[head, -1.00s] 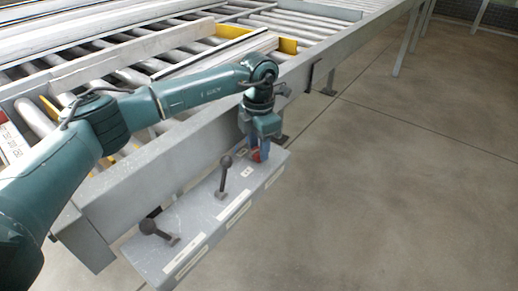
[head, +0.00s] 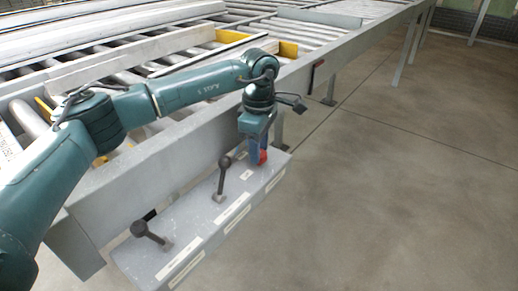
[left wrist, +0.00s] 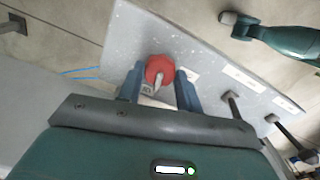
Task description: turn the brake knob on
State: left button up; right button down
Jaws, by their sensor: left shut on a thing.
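The brake knob is red and round. It sits at the far end of a grey control box (head: 190,225) in the head view, where a red part (head: 262,157) shows under my left gripper (head: 257,152). In the left wrist view the red knob (left wrist: 159,69), with a pale pointer on its near side, lies between the two blue fingers of my left gripper (left wrist: 160,84). The fingers are shut on it from both sides. Labels by the knob are too small to read. A teal arm, apparently my right, enters at upper right; its jaws are unclear.
Two dark ball-ended levers, one nearer (head: 140,230) and one in the middle (head: 222,175), stand on the box between my left gripper and the near end. A roller conveyor with a grey side rail (head: 165,150) runs behind. Floor to the right is clear.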

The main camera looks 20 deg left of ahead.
pick_arm(q)
jog(key=shift+m, duration=1.3)
jog(key=o, duration=1)
jog(key=shift+r, duration=0.15)
notch_tip(320, 180, up, 13)
jog(key=shift+b, duration=0.3)
jog(key=shift+s, duration=0.1)
